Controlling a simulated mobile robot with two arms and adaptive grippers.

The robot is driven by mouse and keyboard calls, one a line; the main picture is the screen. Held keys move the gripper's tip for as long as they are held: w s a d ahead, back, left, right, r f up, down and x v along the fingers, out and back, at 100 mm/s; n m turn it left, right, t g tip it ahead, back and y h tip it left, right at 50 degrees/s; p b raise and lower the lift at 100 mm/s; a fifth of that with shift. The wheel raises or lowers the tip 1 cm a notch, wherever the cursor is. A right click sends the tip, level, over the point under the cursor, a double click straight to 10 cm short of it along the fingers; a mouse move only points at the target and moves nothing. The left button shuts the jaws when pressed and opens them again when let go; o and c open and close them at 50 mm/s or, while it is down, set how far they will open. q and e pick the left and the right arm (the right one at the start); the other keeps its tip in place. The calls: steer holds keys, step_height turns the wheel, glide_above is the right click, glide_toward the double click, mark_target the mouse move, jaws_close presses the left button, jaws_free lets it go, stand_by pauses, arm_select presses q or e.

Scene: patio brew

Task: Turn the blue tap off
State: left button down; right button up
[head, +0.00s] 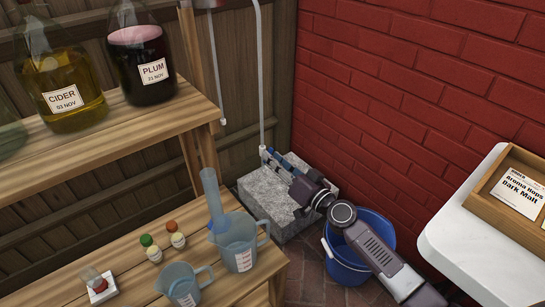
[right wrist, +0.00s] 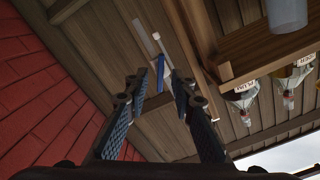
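My right gripper (head: 284,165) reaches in from the lower right to the foot of a grey pipe, above a stone block. The small tap there is mostly hidden by the gripper in the head view. In the right wrist view, my right gripper's (right wrist: 165,82) two fingers stand apart, with a gap between the tips. A blue bar, which looks like the blue tap's handle (right wrist: 156,102), shows between the fingers, close to the left one. I cannot tell whether it touches. My left gripper is not in view.
The grey pipe (head: 261,85) runs down the fence corner. The stone block (head: 262,186) and a blue bucket (head: 345,268) stand below. A wooden shelf with jars, jugs (head: 241,245) and bottles is at the left. A white table (head: 485,262) with a wooden tray is at the right.

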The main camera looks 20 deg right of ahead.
steer(key=shift+w+a, duration=0.25)
steer(key=shift+w, duration=0.3)
jaws_close()
